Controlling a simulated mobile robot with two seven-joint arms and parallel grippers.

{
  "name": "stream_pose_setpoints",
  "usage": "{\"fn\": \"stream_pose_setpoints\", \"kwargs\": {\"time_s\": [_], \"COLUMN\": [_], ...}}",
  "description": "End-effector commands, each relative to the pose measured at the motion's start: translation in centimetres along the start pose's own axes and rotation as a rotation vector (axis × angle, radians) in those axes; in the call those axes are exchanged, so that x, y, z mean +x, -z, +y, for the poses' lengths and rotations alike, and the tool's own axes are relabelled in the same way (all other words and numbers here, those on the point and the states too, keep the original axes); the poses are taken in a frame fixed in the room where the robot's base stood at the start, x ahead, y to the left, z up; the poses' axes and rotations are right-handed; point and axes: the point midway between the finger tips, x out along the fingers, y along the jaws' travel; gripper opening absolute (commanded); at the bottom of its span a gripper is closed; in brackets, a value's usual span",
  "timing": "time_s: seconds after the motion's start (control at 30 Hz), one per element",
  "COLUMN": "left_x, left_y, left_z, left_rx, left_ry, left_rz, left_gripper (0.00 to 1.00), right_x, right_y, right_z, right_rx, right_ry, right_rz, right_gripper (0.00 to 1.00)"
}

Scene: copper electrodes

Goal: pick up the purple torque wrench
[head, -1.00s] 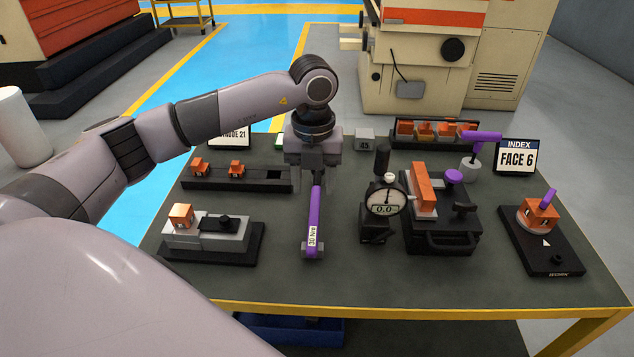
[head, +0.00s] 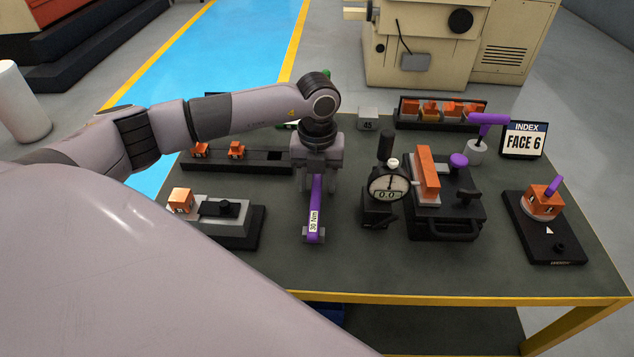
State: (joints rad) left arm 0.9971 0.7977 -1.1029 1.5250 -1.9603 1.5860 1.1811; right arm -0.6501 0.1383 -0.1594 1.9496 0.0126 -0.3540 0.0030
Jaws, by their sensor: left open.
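The purple torque wrench (head: 315,205) lies on the dark table, its length running away from me. A white label reading "30 Nm" is on its near part, and its near end sits at a small grey block (head: 314,236). My left gripper (head: 317,186) is open and points down over the far end of the wrench. Its fingers show on either side of the purple handle, with a gap between them. The far tip of the wrench is hidden behind the gripper. I cannot tell whether the fingers touch it. My right gripper is not in view.
A dial gauge (head: 389,190) stands right of the wrench, beside a black vise (head: 445,215) with a copper block. A fixture (head: 228,222) is at left, and a black rack (head: 265,161) is behind it. Another purple-handled tool (head: 489,119) stands at the back right.

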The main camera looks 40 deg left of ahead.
Motion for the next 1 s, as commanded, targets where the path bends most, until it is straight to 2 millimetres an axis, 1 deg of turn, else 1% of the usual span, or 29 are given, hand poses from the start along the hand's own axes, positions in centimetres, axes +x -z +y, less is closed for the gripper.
{"fn": "stream_pose_setpoints", "kwargs": {"time_s": [0.13, 0.17, 0.2, 0.27, 0.3, 0.6, 0.73, 0.87, 0.97, 1.0], "left_x": [0.0, 0.0, 0.0, 0.0, 0.0, -0.2, -0.7, -1.9, -3.7, -4.6], "left_y": [0.0, 0.0, 0.0, 0.0, 0.0, -0.1, -0.1, -0.1, -0.2, -0.2], "left_z": [0.0, 0.0, 0.0, 0.0, 0.0, -0.1, -0.1, -0.1, -0.1, -0.1], "left_rx": [0.0, 0.0, 0.0, 0.0, 0.0, 0.0, 0.0, 0.0, 0.0, -0.001], "left_ry": [0.0, 0.0, 0.0, 0.0, 0.0, 0.003, 0.004, 0.004, 0.006, 0.006], "left_rz": [0.0, 0.0, 0.0, 0.0, -0.001, -0.002, -0.004, -0.005, -0.007, -0.007], "left_gripper": [0.51, 0.45, 0.32, 0.12, 0.0, 0.0, 0.0, 0.0, 0.0, 0.0], "right_x": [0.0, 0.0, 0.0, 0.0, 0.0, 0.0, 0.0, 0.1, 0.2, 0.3], "right_y": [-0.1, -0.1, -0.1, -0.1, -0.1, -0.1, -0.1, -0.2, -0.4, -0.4], "right_z": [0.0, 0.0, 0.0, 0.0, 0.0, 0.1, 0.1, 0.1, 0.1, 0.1], "right_rx": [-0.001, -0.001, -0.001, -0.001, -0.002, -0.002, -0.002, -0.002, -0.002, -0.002], "right_ry": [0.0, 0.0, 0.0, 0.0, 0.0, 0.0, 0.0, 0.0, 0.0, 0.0], "right_rz": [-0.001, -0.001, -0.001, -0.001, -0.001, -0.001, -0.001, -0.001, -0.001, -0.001], "right_gripper": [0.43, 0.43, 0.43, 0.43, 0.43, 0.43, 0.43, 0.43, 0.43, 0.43]}}
